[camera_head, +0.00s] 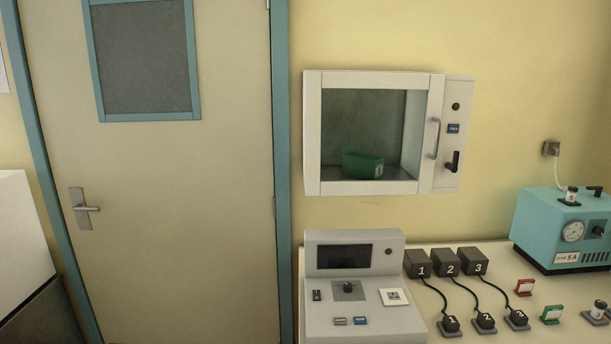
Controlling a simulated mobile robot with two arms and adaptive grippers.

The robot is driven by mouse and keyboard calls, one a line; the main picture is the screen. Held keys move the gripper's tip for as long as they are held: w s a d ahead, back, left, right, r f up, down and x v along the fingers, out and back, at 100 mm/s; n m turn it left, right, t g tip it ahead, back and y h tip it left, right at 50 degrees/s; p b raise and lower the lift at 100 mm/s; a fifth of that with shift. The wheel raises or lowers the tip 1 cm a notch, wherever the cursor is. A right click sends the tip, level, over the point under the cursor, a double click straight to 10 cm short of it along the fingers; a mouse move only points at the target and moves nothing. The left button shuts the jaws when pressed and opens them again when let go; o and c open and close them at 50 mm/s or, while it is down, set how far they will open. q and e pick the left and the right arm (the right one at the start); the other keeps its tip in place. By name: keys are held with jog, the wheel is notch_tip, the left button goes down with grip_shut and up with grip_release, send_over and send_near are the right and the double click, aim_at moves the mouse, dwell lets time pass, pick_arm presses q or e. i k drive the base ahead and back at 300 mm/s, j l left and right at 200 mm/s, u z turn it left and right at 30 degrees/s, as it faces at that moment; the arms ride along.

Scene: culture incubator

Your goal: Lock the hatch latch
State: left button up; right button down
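The hatch (312,130) is a white-framed glass box on the yellow wall, right of the door. Its glass door looks closed, with a vertical grey handle (435,138) on its right side. The hatch latch (453,161) is a small black lever on the white panel right of the handle. It looks tilted, with its upper end toward the right; I cannot tell whether it is locked. A green box (363,165) is inside behind the glass. Neither of my grippers is in view.
Below the hatch, a grey control console (355,238) stands at the counter's left end. Numbered black blocks (446,263) with cables, small red and green items and a teal gauge machine (561,228) stand right of it. The wall before the hatch is unobstructed.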

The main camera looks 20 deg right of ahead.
aim_at(453, 167)
jog(key=z, duration=1.3)
